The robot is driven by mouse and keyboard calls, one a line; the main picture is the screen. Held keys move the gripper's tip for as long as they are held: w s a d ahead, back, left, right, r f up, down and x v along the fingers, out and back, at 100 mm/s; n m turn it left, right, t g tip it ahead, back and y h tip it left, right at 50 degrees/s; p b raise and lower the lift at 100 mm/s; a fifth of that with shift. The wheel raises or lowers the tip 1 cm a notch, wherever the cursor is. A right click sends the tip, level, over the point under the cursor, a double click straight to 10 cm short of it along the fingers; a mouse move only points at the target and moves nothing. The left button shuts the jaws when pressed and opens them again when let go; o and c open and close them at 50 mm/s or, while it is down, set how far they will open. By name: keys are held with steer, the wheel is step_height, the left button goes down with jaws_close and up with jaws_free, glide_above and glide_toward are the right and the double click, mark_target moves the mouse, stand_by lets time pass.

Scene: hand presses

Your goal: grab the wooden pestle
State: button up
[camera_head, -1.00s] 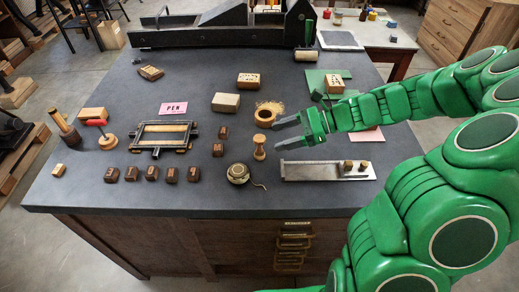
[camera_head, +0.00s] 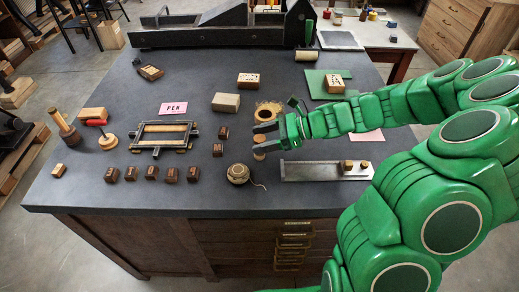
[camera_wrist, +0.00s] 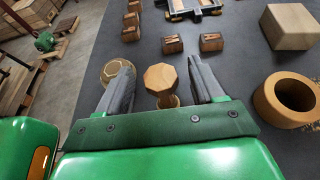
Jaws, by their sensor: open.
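The wooden pestle (camera_head: 259,154) is a small light-wood piece with a narrow waist.
A hollow wooden cylinder (camera_wrist: 287,99) stands close by, to the right in the wrist view. Small dark blocks (camera_head: 218,150) stand to the left.

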steer(key=shift+a+f, duration=0.2)
steer(key=shift+a, duration=0.3)
steer(key=c, duration=1.1)
steer(key=shift+c, duration=0.2)
